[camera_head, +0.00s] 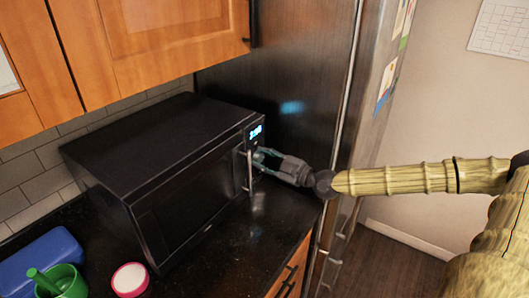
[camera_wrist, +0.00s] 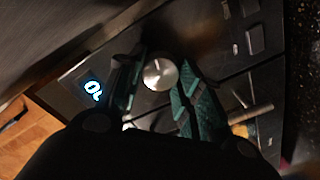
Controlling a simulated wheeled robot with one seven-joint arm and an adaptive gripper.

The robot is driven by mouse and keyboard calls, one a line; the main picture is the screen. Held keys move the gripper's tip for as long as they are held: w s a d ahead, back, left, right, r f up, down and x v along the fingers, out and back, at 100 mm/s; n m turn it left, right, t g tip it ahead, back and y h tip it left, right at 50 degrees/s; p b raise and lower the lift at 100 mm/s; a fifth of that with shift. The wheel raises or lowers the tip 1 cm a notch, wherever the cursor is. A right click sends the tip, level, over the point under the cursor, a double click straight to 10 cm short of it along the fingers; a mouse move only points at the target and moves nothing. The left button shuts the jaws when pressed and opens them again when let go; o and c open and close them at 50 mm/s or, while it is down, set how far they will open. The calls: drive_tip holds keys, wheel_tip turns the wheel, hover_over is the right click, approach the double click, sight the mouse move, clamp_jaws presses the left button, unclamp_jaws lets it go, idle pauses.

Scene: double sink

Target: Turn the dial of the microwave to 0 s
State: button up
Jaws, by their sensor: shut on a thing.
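The black microwave (camera_head: 150,140) stands on the counter with its front facing right. Its blue display (camera_head: 256,131) is lit at the upper right of the front; in the wrist view the display (camera_wrist: 93,88) shows a 0 with another character beside it that is hard to read. The round silver dial (camera_wrist: 160,74) sits between the two teal fingers of my gripper (camera_wrist: 159,82), which is shut on it. In the head view my gripper (camera_head: 262,159) reaches the control panel from the right, below the display, and hides the dial.
The microwave door handle (camera_head: 249,171) is a vertical bar just left of my gripper. A tall steel fridge (camera_head: 285,75) stands behind on the right. A green cup (camera_head: 68,284), a blue box (camera_head: 38,262) and a pink-rimmed round container (camera_head: 130,279) are at lower left.

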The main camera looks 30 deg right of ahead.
drive_tip(key=n+p, duration=0.5)
drive_tip(key=n, duration=0.1)
drive_tip(key=shift+r+n, duration=0.1)
drive_tip(key=shift+n, duration=0.2)
drive_tip(key=n+p, duration=0.1)
drive_tip(key=n, duration=0.1)
drive_tip(key=shift+n, duration=0.3)
drive_tip(key=n, duration=0.3)
drive_tip(key=shift+f, duration=0.2)
drive_tip(key=n+b, duration=0.2)
drive_tip(key=n, duration=0.1)
drive_tip(key=n+b, duration=0.1)
drive_tip(key=shift+f+n, duration=0.25)
drive_tip(key=shift+n, duration=0.15)
drive_tip(key=n+b, duration=0.3)
drive_tip(key=b, duration=0.1)
drive_tip(key=shift+n+b, duration=0.4)
drive_tip(key=shift+b, duration=0.35)
drive_tip(key=shift+n+b, duration=0.3)
drive_tip(key=shift+b, duration=0.05)
drive_tip(key=o, duration=1)
drive_tip(key=shift+r, duration=0.1)
